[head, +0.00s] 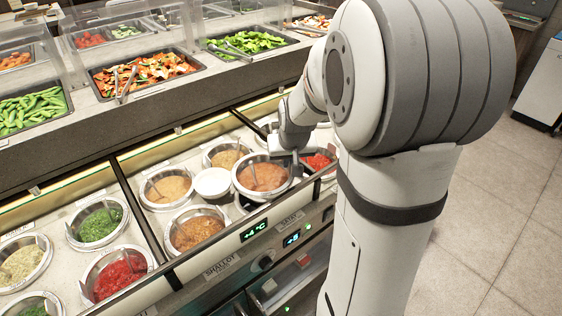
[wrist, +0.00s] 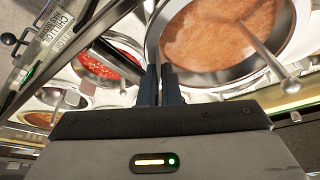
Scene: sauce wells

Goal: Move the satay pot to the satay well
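The pot of orange-brown sauce (head: 262,176), which I take as the satay pot, has a metal rim and a spoon in it. My gripper (head: 298,157) is at its right side. In the wrist view the two fingers (wrist: 159,84) are close together at the rim of this pot (wrist: 215,35), apparently pinching it. The pot looks raised over the counter. A dark well opening (head: 242,203) shows partly below it, behind the SATAY label (head: 291,221); the pot hides the rest.
A brown sauce pot (head: 196,231) sits behind the SHALLOT label (head: 221,266). A red sauce pot (head: 318,161) is close right. Food trays (head: 145,73) lie behind the raised ledge.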

